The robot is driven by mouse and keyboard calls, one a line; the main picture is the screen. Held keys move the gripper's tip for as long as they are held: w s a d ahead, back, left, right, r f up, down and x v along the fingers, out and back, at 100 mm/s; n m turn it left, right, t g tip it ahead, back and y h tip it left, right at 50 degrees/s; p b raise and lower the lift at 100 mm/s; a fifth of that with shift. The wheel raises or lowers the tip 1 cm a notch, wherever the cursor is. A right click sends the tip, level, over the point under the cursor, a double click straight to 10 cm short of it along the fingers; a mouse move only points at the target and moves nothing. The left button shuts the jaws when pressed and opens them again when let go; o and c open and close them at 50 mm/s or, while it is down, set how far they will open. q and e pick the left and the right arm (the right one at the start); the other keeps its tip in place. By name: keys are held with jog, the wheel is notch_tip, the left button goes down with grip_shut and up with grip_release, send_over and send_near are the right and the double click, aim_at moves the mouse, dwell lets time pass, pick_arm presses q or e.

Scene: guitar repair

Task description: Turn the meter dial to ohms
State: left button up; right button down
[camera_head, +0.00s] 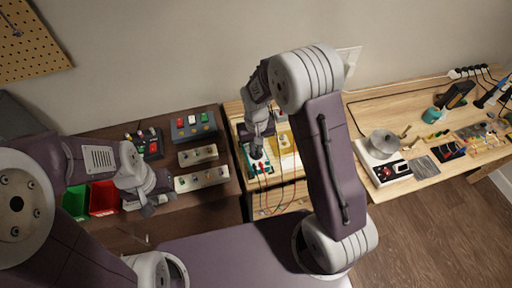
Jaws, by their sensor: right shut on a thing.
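The meter (267,163) is a small teal-edged unit with a dark face, lying on the light wooden bench left of the centre. Red and black leads run from its lower end over the front edge. My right gripper (256,151) points down at the meter and is shut on what looks like its dial, which the fingers hide. The dial's setting cannot be read. My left gripper (147,208) hangs over the dark bench at the left, near the red bin; its fingers are too small and unclear to judge.
A green bin (76,203) and a red bin (104,199) stand by my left arm. Socket strips (201,179) and a switch box (194,126) lie on the dark bench. A scale-like device with a metal pot (384,144) and tools stand on the right bench.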

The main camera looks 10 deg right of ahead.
jog(key=shift+r+n, duration=0.1)
jog(key=shift+n, duration=0.5)
jog(key=shift+n+p, duration=0.55)
jog(key=shift+n, duration=0.25)
jog(key=shift+a+n+p, duration=0.1)
jog(key=shift+n+p, duration=0.3)
jog(key=shift+n, duration=1.5)
jog(key=c, duration=1.5)
grip_release()
notch_tip(320, 180, up, 9)
